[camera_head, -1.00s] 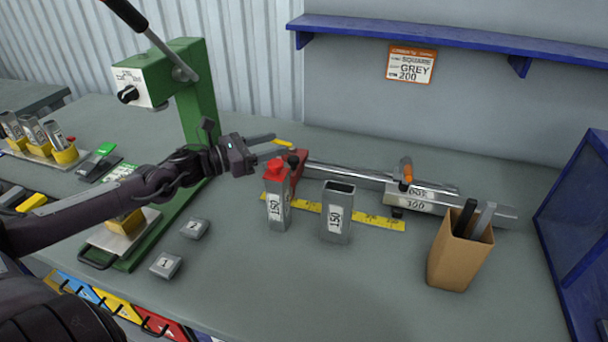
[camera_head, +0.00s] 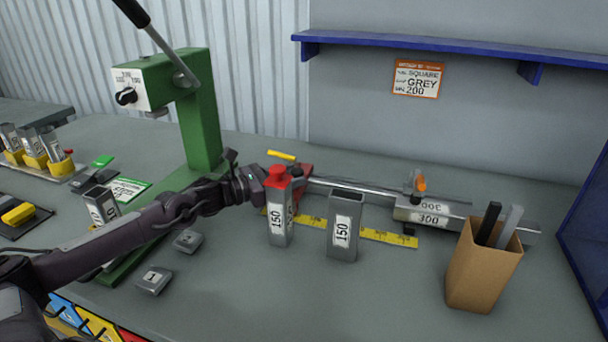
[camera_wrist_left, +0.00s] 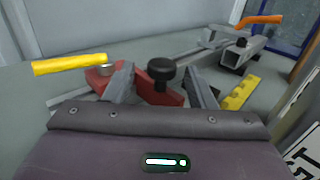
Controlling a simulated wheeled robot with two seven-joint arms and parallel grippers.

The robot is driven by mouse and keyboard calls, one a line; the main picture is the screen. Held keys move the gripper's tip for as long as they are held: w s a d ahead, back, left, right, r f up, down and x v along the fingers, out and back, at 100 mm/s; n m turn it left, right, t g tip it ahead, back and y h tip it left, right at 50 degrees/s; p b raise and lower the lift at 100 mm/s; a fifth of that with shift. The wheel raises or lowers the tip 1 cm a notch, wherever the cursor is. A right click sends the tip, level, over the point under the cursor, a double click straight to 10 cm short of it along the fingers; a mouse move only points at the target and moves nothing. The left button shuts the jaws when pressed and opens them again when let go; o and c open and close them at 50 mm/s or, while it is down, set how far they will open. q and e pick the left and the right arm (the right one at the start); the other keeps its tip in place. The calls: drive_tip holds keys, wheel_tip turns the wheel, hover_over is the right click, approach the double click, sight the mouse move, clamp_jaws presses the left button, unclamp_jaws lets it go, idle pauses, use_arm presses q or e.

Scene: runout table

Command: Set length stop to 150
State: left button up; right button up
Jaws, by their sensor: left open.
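The length stop is a red block (camera_wrist_left: 150,93) with a black knob (camera_wrist_left: 162,73) on top. It stands at the left end of a metal rail (camera_head: 345,186), with a yellow lever (camera_wrist_left: 70,64) at its left in the left wrist view. My left gripper (camera_wrist_left: 160,85) is open, with one finger on each side of the black knob; I cannot tell if they touch it. In the head view my left gripper (camera_head: 268,181) is partly hidden behind a red-capped tube (camera_head: 279,215) marked 150. A yellow scale strip (camera_head: 390,237) lies along the rail. My right gripper is not in view.
An open tube (camera_head: 343,225) marked 150 stands in front of the scale. A tube (camera_head: 432,213) marked 300 lies at the rail's right, by an orange handle (camera_head: 421,184). A cardboard box (camera_head: 482,270) stands front right, a green press (camera_head: 200,110) left. The front middle is clear.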

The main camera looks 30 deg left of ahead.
sight(300, 169)
use_arm(q)
drive_tip(key=shift+x, duration=0.9)
drive_tip(key=shift+w+d+r, duration=0.15)
drive_tip(key=shift+w+d, duration=0.25)
drive_tip(key=shift+w, duration=0.2)
drive_tip(key=shift+w+d, duration=0.3)
drive_tip(key=shift+w, duration=0.05)
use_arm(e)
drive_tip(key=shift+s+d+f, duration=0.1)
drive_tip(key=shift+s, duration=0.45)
